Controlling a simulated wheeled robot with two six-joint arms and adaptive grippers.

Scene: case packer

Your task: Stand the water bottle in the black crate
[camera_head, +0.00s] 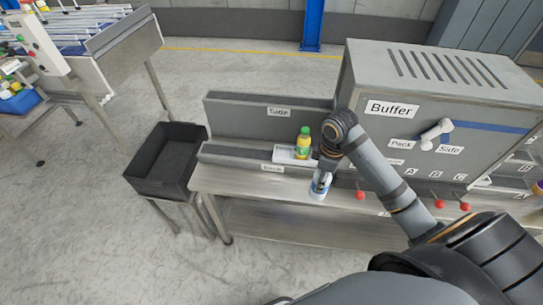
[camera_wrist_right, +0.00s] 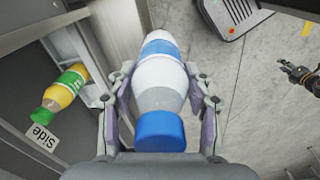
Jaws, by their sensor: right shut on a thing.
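The water bottle (camera_wrist_right: 158,80) is white with a blue band and a blue cap. My right gripper (camera_wrist_right: 160,105) is shut on it, one finger on each side, with the cap towards the wrist camera. In the head view the bottle (camera_head: 319,188) hangs below my right gripper (camera_head: 325,168), at the front edge of the bench. The black crate (camera_head: 153,187) stands on a low stand left of the bench, apart from the gripper; it looks empty. My left gripper (camera_wrist_right: 298,78) seems to show at the right edge of the wrist view, too small to read.
A yellow bottle with a green cap (camera_head: 303,144) stands in a white tray on the steel bench (camera_head: 240,183), just left of my gripper. A grey Buffer cabinet (camera_head: 440,110) is at the right. Red knobs (camera_head: 360,195) line the bench front. A roller conveyor (camera_head: 125,35) is far left.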

